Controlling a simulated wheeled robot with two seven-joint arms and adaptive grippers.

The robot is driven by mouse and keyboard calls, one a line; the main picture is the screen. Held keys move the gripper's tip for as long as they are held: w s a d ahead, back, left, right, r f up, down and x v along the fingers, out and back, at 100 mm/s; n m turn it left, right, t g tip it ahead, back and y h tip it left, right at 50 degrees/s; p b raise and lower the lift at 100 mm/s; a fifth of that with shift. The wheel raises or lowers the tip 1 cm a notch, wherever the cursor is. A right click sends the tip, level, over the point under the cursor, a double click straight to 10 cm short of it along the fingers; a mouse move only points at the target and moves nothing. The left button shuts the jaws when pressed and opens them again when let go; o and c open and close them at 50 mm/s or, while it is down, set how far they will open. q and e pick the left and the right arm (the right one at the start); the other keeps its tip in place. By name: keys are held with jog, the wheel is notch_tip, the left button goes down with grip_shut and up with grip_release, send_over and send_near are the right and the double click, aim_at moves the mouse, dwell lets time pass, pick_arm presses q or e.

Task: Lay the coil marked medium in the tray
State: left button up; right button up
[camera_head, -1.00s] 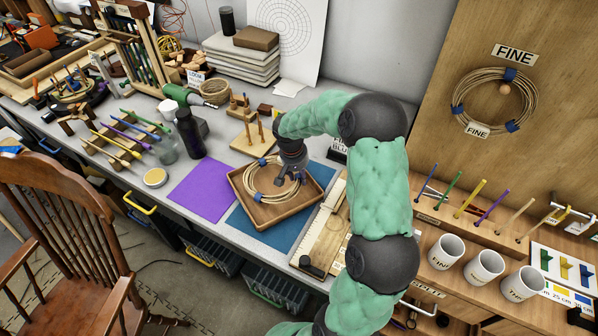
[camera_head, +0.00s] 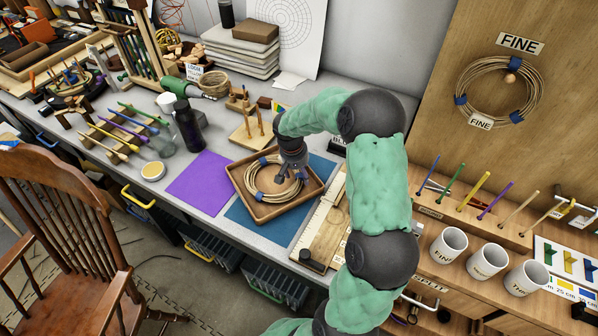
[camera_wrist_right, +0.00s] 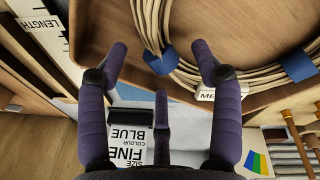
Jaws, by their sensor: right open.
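A pale cane coil (camera_head: 250,178) with blue bands lies inside the square wooden tray (camera_head: 262,217) on the bench. In the right wrist view the coil (camera_wrist_right: 240,82) lies on the tray floor (camera_wrist_right: 115,20). A white tag (camera_wrist_right: 206,94) on it begins with "ME"; a finger hides the rest. My right gripper (camera_head: 288,177) is over the tray beside the coil's far right part. In the wrist view its fingers (camera_wrist_right: 160,65) are spread wide with nothing between them. My left gripper is not in view.
The coil marked FINE (camera_head: 536,88) hangs on the wooden board at the right. A purple mat (camera_head: 200,182) and a dark bottle (camera_head: 188,127) are left of the tray. A ruler board (camera_head: 325,225) is to its right. A chair (camera_head: 50,210) stands in front.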

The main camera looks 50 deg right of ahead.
notch_tip(320, 180, up, 12)
jog(key=a, duration=0.2)
dwell(0.4)
jog(key=shift+w+f, duration=0.1)
dwell(0.4)
